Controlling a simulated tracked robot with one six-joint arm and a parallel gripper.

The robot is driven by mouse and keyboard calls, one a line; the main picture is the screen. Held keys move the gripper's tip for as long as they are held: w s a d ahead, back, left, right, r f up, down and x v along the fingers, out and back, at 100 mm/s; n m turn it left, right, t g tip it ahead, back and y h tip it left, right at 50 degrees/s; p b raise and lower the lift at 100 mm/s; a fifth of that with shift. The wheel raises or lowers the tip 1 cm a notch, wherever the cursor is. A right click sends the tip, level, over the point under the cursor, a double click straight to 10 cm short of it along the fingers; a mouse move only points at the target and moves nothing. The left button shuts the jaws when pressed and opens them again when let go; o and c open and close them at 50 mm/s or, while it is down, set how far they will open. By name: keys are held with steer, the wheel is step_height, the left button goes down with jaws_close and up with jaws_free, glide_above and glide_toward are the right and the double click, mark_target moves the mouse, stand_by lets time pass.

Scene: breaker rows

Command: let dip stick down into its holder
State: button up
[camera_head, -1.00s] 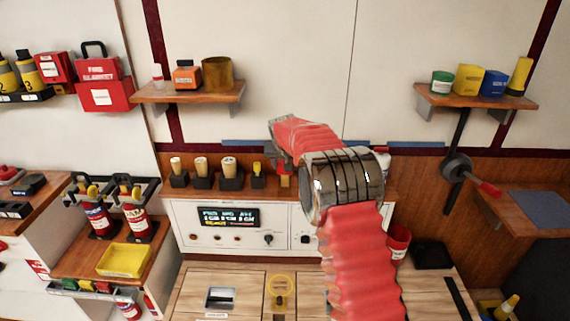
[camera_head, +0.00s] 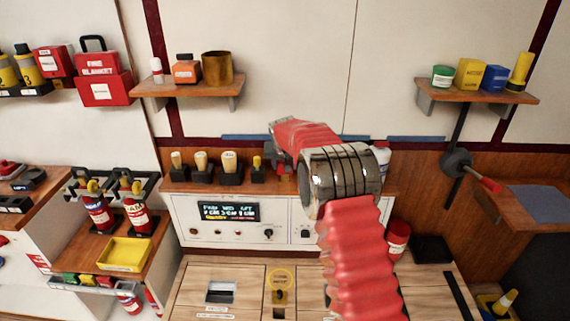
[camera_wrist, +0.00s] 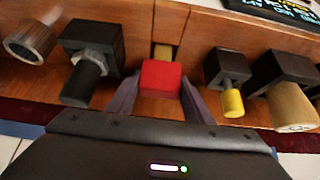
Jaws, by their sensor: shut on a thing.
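My gripper (camera_wrist: 160,84) is shut on a red block-shaped handle, which I take to be the dip stick (camera_wrist: 161,75). In the wrist view its red end sits between the two fingers. A short yellow piece (camera_wrist: 163,51) shows just beyond it, in line with the handle. In the head view the red handle (camera_head: 285,171) shows small under my gripper, at the wooden ledge. The handle and fingers hide the holder, so I cannot tell how deep the stick sits.
A black holder with a yellow-handled tool (camera_wrist: 232,101) stands close on one side, a black-handled one (camera_wrist: 84,82) on the other. More wooden-handled tools (camera_head: 201,162) line the ledge. The control panel (camera_head: 185,218) is below. A white bottle (camera_head: 382,157) stands right of my arm.

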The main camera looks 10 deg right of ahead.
steer(key=shift+f, duration=1.15)
steer(key=o, duration=1.5)
steer(key=shift+o, duration=0.2)
steer(key=v, duration=1.3)
steer(key=shift+s+r, duration=0.2)
steer(key=shift+s, duration=0.1)
